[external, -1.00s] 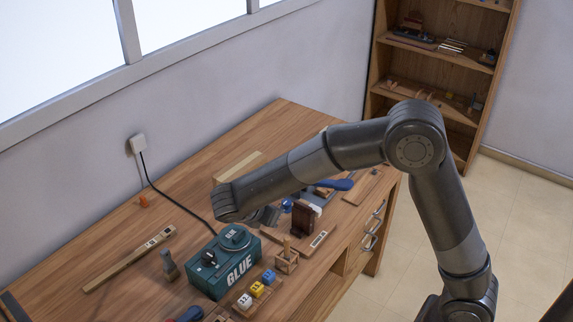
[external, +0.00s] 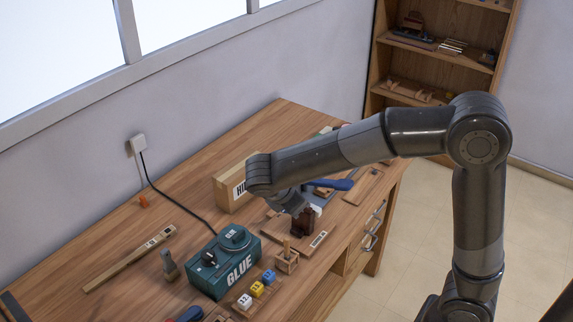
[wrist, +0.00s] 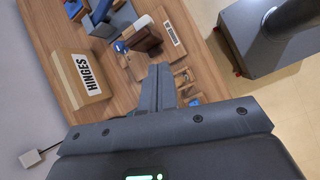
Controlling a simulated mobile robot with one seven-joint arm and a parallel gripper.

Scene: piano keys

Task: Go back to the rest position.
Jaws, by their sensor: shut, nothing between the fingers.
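My gripper (external: 291,200) hangs above the workbench (external: 130,240) in the external view, partly hidden behind my arm. In the wrist view its fingers (wrist: 158,86) are together with nothing between them. A dark brown block (external: 303,223) stands on a wooden board just below and right of my gripper in the external view. I cannot tell the exact gap between them. The block also shows beyond the fingertips in the wrist view (wrist: 139,40).
A green GLUE box (external: 222,268) is on the bench. A HINGES box (external: 226,189) stands behind my wrist. Small coloured blocks (external: 257,289) and a wooden holder (external: 287,262) are in front. A blue-handled tool (external: 335,184) lies farther back.

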